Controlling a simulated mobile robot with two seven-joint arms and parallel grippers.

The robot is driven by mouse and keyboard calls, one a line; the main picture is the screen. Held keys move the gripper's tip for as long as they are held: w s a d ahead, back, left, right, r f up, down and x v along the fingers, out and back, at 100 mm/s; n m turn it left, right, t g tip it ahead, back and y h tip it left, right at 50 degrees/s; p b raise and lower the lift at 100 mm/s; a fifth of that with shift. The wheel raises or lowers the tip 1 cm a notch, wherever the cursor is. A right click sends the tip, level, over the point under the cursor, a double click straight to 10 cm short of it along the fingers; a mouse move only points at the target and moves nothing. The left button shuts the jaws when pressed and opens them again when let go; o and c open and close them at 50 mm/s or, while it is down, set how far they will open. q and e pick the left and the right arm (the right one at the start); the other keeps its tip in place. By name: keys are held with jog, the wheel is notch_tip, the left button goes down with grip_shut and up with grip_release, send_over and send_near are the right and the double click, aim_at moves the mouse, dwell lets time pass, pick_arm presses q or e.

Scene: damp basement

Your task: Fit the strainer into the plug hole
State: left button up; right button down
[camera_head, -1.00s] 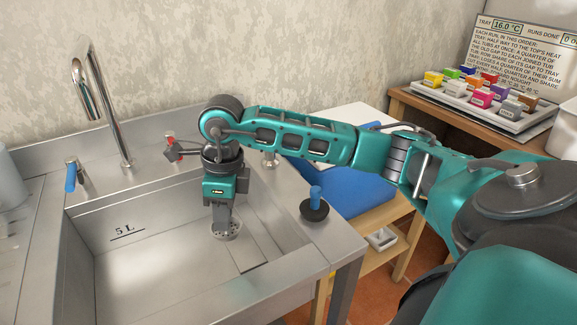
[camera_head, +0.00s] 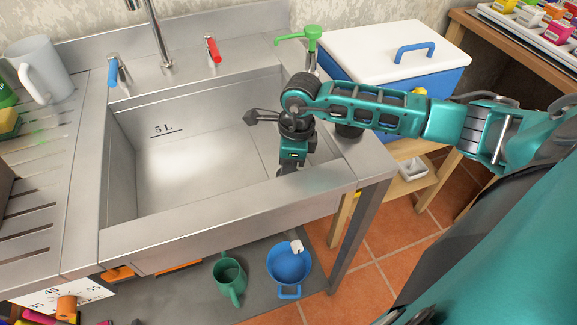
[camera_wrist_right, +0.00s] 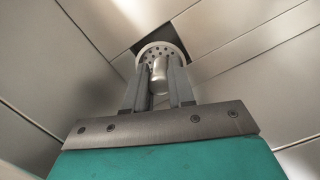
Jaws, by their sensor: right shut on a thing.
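My right gripper (camera_head: 287,170) points down into the right part of the steel sink basin (camera_head: 185,165). Its fingertips are close behind the front wall in the head view. In the right wrist view the gripper (camera_wrist_right: 160,85) is shut on the knob of the strainer (camera_wrist_right: 163,49), a round metal disc with small holes. The strainer is hidden in the head view. A dark patch (camera_wrist_right: 140,47) shows beside the strainer's rim; I cannot tell whether it is the plug hole or whether the strainer touches the basin floor. My left gripper is not in view.
A black plug (camera_head: 348,131) sits on the right ledge, partly behind my arm. A red tap handle (camera_head: 212,48), a blue one (camera_head: 114,70) and a green pump (camera_head: 310,40) stand behind the basin. A cool box (camera_head: 395,60) is to the right. The basin's left half is clear.

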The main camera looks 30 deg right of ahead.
jog(key=shift+f, duration=2.4)
jog(key=shift+f+b, duration=0.15)
jog(key=shift+b, duration=0.15)
jog(key=c, duration=1)
grip_release()
jog(key=shift+o, duration=0.2)
notch_tip(320, 180, up, 12)
jog(key=d, duration=0.1)
jog(key=shift+s+p, duration=0.35)
jog(key=shift+s, duration=0.05)
jog(key=shift+d, duration=0.1)
